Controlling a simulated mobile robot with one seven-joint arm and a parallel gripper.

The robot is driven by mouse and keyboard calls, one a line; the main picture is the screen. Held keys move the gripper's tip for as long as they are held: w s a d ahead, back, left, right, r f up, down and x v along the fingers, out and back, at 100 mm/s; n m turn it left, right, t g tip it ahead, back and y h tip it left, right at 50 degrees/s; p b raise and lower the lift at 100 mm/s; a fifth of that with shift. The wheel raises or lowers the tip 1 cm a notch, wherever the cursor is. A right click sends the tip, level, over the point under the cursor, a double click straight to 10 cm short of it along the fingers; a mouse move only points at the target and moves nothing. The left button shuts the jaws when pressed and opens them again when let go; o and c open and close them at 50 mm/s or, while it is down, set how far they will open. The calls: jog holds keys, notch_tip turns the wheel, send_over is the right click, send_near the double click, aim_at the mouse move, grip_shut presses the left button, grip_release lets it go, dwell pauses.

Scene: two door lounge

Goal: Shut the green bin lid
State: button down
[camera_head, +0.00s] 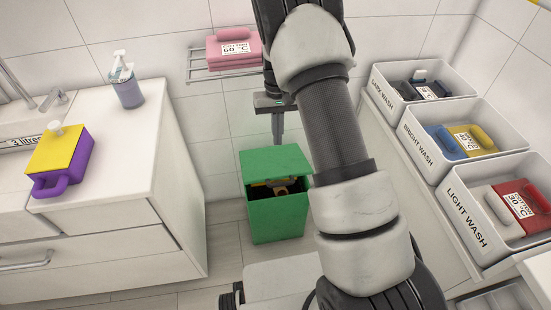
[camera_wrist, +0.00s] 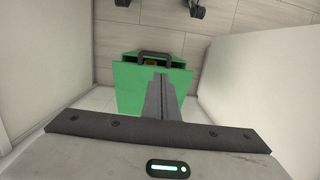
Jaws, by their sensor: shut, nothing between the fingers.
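The green bin (camera_head: 276,222) stands on the floor between the white cabinet and the wash crates. Its green lid (camera_head: 272,167) is partly open, tilted up, with a dark gap at the front. Something brownish shows inside the gap. In the wrist view the lid (camera_wrist: 135,88) lies beyond the fingers, with a dark handle at the bin's far edge. My gripper (camera_head: 278,142) is shut and empty, pointing down above or behind the lid's back edge. Its fingers also show in the wrist view (camera_wrist: 161,82), overlapping the lid. I cannot tell whether they touch it.
The white cabinet (camera_head: 120,150) on the left carries a soap bottle (camera_head: 126,82) and a purple-yellow container (camera_head: 62,160). Three wash crates (camera_head: 490,247) line the right. A pink item (camera_head: 233,50) sits on a wall rack. Floor left of the bin is clear.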

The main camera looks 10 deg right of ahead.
jog(key=f, duration=0.6)
jog(key=s+f+b, duration=0.1)
jog(key=f, duration=0.5)
jog(key=s+f+b, duration=0.1)
jog(key=f, duration=0.4)
jog(key=shift+s+f, duration=0.2)
jog(key=shift+f, duration=0.2)
